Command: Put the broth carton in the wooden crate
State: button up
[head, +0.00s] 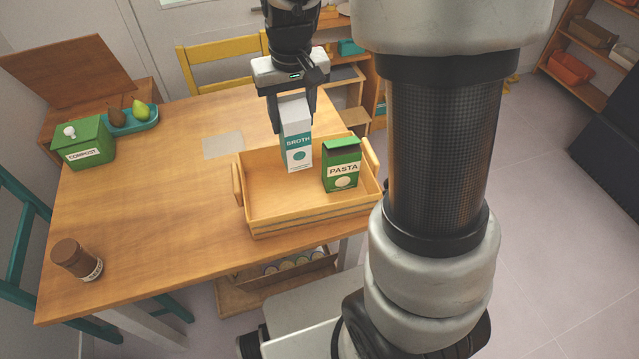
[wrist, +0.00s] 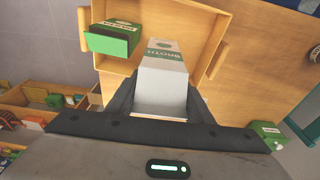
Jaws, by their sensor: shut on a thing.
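The broth carton (head: 298,146) is white with a teal label and stands upright between the fingers of my gripper (head: 291,112). In the wrist view the broth carton (wrist: 163,75) runs from the fingers toward the wooden crate. The wooden crate (head: 280,222) sits on the table with its handles at left and right. In the head view the carton overlaps the crate's back part; I cannot tell whether its base touches the crate floor. The crate also shows in the wrist view (wrist: 210,27). My gripper is shut on the carton's upper part.
A green pasta box (head: 341,168) stands in the crate's right part, close to the carton. The crate's left and front floor is bare. A compost bin (head: 84,143), a teal tray (head: 133,122) with pears and a brown jar (head: 76,259) stand on the table's left side.

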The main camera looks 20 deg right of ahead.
jog(key=shift+w+d, duration=0.1)
jog(key=shift+d, duration=0.15)
jog(key=shift+s+p, duration=0.3)
jog(key=m, duration=0.1)
send_over(294, 170)
jog(key=f, duration=0.7)
jog(key=shift+w+d, duration=0.1)
jog(key=shift+w, duration=0.1)
jog(key=shift+f+b, duration=0.3)
jog(key=shift+f, duration=2.05)
jog(key=shift+f, duration=0.15)
jog(key=o, duration=1.5)
